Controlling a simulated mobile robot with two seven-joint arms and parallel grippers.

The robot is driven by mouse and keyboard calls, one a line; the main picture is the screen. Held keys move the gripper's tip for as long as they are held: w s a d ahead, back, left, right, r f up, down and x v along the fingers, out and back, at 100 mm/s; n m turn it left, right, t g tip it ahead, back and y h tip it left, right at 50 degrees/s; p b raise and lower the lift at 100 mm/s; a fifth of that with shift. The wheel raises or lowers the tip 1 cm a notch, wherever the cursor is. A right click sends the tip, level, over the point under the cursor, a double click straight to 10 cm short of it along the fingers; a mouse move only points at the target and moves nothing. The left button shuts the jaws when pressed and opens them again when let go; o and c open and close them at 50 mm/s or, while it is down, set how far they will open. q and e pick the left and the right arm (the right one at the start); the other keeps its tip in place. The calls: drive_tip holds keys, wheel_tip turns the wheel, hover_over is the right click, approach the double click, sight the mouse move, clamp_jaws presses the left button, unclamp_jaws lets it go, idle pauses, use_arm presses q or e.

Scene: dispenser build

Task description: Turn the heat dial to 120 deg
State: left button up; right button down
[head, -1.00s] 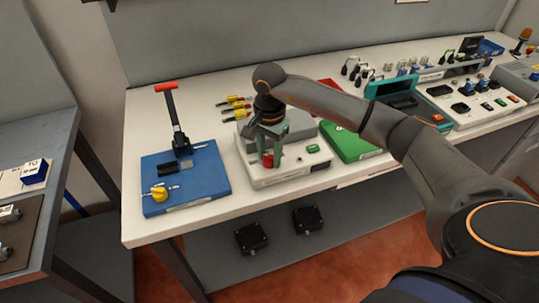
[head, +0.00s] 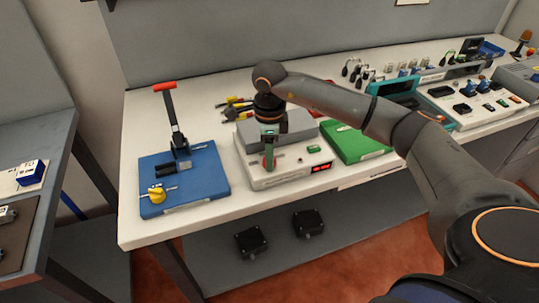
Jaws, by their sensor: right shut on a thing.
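The heat dial (head: 266,162) is a small red knob on the front left of a white-topped machine (head: 288,180) with a grey block behind. My right gripper (head: 269,164) points down over it and is shut on the dial. Its fingers hide most of the knob, so the pointer and angle cannot be read. A small display (head: 320,167) on the machine's front right glows red, too small to read. A green button (head: 314,149) sits above it. My left gripper is not in view.
A blue base (head: 185,190) with a red-handled lever press (head: 170,110) and a yellow knob (head: 156,196) stands left. A green plate (head: 350,141) lies close on the right. Yellow-handled tools (head: 238,102) lie behind. My right forearm crosses above the bench.

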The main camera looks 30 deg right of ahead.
drive_tip(key=m, duration=0.5)
drive_tip(key=shift+m, duration=0.3)
drive_tip(key=m, duration=0.5)
drive_tip(key=shift+m, duration=0.3)
drive_tip(key=shift+c, duration=2.2)
unclamp_jaws()
wheel_tip(320, 180, up, 13)
drive_tip(key=shift+f+b, duration=0.2)
drive_tip(key=shift+b, duration=0.2)
